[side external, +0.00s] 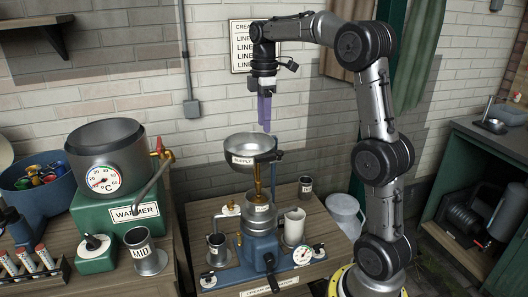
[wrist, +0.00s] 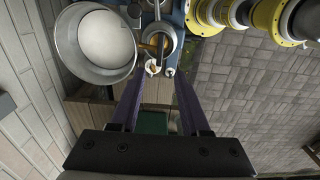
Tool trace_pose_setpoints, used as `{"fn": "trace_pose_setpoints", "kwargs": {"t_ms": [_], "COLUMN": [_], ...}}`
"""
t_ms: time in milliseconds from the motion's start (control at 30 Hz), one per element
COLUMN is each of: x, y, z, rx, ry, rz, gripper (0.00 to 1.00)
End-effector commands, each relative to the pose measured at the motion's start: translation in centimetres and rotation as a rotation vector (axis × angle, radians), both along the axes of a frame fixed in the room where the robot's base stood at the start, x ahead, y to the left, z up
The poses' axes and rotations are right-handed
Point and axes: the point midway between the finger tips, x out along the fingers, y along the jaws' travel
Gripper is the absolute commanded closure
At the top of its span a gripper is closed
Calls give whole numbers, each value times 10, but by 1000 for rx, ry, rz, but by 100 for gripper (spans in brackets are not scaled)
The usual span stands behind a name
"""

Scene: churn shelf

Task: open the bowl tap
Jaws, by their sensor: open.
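The wide metal supply bowl (side external: 250,148) stands above the blue cream separator (side external: 262,245). A brass-coloured tap part (side external: 258,180) shows below the bowl, over the separator's top cup.
A green warmer (side external: 118,212) with a metal pot, dial and red-handled tap stands left. A dark canister (side external: 305,187) and a clear bucket (side external: 345,212) are to the right. The wall is close behind.

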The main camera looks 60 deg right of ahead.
Motion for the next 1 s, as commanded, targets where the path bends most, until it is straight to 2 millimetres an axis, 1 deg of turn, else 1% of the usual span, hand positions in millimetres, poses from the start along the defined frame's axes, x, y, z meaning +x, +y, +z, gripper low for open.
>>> {"fn": "trace_pose_setpoints", "kwargs": {"t_ms": [33, 100, 300, 400, 500, 600, 700, 967, 1000], "x": [-1, -1, -1, -1, 0, 0, 0, 0, 0], "y": [1, 1, 1, 1, 1, 1, 1, 1, 1], "z": [-11, -26, -64, -79, -90, -97, -100, -101, -101], "rx": [3, 3, 2, 1, 1, 1, 0, 0, 0], "ry": [4, 4, 4, 3, 1, 1, 0, 0, 0], "rz": [0, 0, 0, 0, 1, 0, 0, 0, 0], "gripper": [54, 54, 54, 54, 54, 54, 54, 54, 61]}}
